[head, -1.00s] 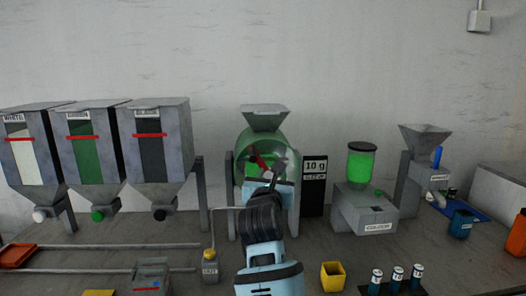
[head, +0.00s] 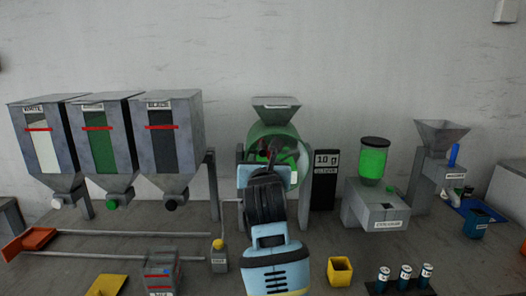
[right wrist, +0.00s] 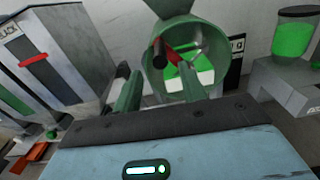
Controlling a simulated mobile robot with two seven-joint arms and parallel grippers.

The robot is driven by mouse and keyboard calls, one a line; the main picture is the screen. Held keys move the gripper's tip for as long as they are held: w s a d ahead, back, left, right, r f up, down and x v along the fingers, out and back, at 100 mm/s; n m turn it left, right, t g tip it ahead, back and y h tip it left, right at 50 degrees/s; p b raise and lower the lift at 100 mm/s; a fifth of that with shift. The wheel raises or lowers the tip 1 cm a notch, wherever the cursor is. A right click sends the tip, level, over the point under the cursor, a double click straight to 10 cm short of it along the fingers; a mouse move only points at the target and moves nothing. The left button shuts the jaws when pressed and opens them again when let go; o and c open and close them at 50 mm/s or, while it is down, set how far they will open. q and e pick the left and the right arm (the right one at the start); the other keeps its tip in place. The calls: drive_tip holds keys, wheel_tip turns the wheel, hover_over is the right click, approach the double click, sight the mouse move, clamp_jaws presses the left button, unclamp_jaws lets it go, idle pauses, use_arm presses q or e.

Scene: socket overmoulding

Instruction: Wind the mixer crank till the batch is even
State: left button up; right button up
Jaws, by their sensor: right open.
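The mixer is a green drum (head: 290,132) under a grey hopper, standing on the table against the wall. In the right wrist view the drum (right wrist: 152,75) is open at the front, with bright green material (right wrist: 186,70) and a pale patch inside. A dark crank handle (right wrist: 159,52) stands out before it, with a red part beside it. My right gripper (right wrist: 163,72) is open, its green fingers apart just below the handle in that view; contact is not clear. In the head view my right arm (head: 266,205) covers the drum's lower part. My left gripper is out of view.
Three bins (head: 172,140) stand at left. A 10 g sign (head: 325,172) and a colour unit (head: 377,208) with a green jar stand right of the mixer. A yellow cup (head: 340,270) and several small vials (head: 404,278) are in front at right.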

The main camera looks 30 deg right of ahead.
sight(262, 150)
drive_tip(key=shift+x, duration=3.75)
drive_tip(key=shift+s, duration=0.1)
clamp_jaws()
